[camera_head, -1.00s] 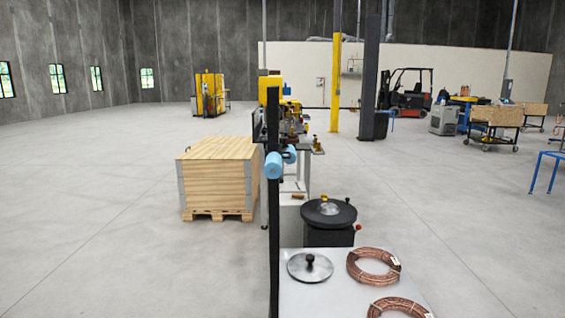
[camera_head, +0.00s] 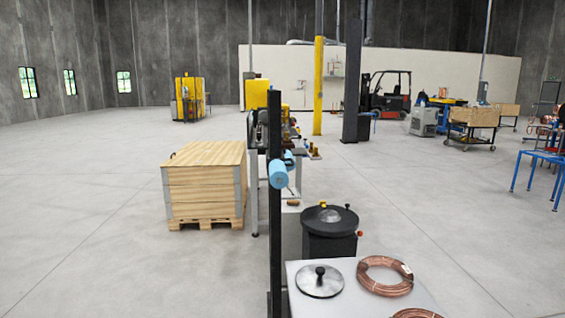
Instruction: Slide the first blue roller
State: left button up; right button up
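Two light blue rollers show near the dark upright post (camera_head: 274,215) in the middle of the head view. The nearer blue roller (camera_head: 278,174) sits on the post at about mid-height. Another blue piece (camera_head: 289,158) shows just behind it, partly hidden by the nearer roller and the post. Neither of my grippers is in the picture.
A light table (camera_head: 365,303) at the front carries a metal lid (camera_head: 320,281) and copper coils (camera_head: 384,275). A black round pot (camera_head: 329,230) stands behind it. A wooden crate (camera_head: 205,185) stands left of the post. The floor at left is open.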

aim_at(277, 168)
jog(key=i+j, duration=0.15)
jog(key=j, duration=0.25)
jog(key=i+j, duration=0.2)
jog(key=j, duration=0.15)
jog(key=i+j, duration=0.15)
jog(key=j, duration=0.25)
jog(key=i+j, duration=0.15)
jog(key=j, duration=0.2)
jog(key=i+j+z, duration=0.1)
jog(key=j, duration=0.3)
jog(key=i, duration=0.1)
